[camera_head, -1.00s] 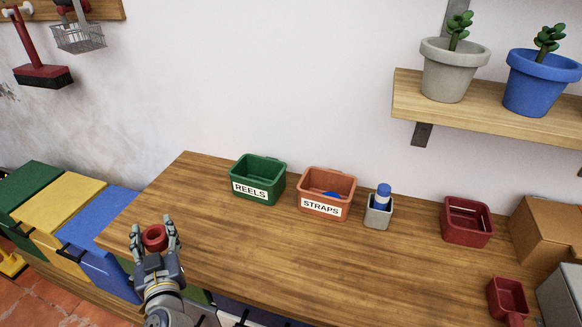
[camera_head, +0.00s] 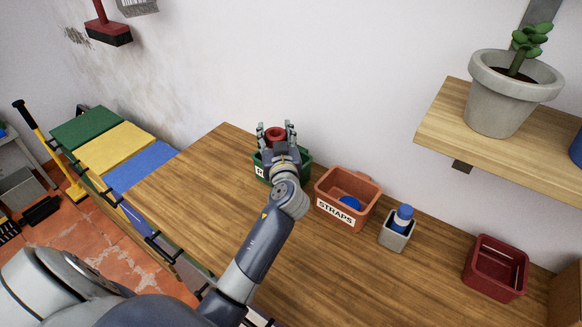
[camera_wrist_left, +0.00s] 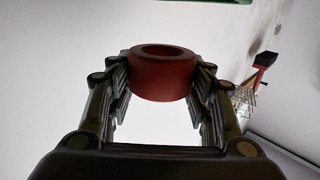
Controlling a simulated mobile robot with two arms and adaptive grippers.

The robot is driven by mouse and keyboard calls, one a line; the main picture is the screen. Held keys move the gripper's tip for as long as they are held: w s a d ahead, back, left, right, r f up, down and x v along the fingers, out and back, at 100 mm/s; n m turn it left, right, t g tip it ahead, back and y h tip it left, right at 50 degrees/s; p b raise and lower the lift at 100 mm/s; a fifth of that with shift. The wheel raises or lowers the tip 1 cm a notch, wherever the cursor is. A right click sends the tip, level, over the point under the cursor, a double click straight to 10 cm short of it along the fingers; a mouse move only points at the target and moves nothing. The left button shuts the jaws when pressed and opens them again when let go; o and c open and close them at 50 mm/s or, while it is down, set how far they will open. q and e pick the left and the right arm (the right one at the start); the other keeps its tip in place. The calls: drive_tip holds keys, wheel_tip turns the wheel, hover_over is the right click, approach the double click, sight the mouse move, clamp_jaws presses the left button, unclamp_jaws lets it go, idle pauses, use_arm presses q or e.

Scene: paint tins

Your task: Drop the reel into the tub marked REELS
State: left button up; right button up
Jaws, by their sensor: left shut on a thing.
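The red reel (camera_head: 276,134) is held between the fingers of my left gripper (camera_head: 276,137). In the left wrist view the reel (camera_wrist_left: 162,74) sits between both fingers, which touch it on its two sides. The green tub marked REELS (camera_head: 300,170) stands on the bench, and my gripper and wrist cover much of it and most of its label. In the head view the reel appears over the tub's back part; its height above the rim is hard to tell. My right gripper does not show.
An orange tub marked STRAPS (camera_head: 338,219) with a blue thing inside stands right of the green tub. Beyond it are a small grey holder (camera_head: 393,240) with a blue-capped bottle and a dark red bin (camera_head: 497,285). A wooden shelf (camera_head: 480,125) juts from the wall above.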

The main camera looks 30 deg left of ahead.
use_arm(q)
wheel_tip(320, 180, down, 5)
drive_tip(key=shift+s+f+b, duration=0.1)
drive_tip(key=shift+b, duration=1.15)
drive_tip(key=o, duration=1.1)
drive_tip(key=v, duration=1.2)
